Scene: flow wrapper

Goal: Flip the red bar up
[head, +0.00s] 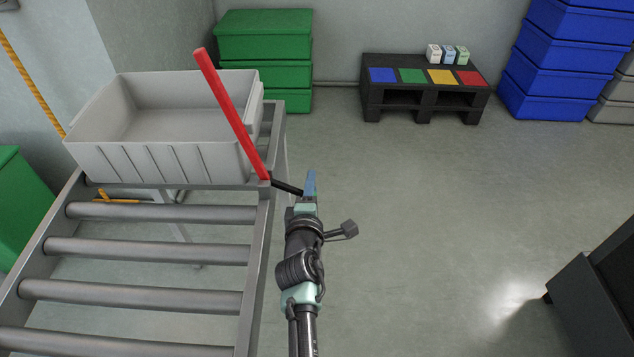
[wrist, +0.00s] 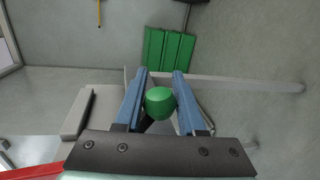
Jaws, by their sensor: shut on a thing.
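The red bar (head: 232,115) has its lower end at the right rail of the roller conveyor. From there it slants up and left in the head view, across the grey crate's right end, with its top above the crate's far rim. A short black lever (head: 286,187) runs from the bar's base to my gripper (head: 310,184). In the wrist view, the blue fingers of my gripper (wrist: 158,98) are shut on a green knob (wrist: 160,101). A dark stem shows beside the knob. Part of the red bar (wrist: 32,172) shows at the bottom left there.
The grey crate (head: 190,163) sits on the far end of the roller conveyor (head: 150,250). Green bins (head: 262,38) stand behind it. A black pallet (head: 420,90) with coloured squares and blue bins (head: 560,60) are at the back.

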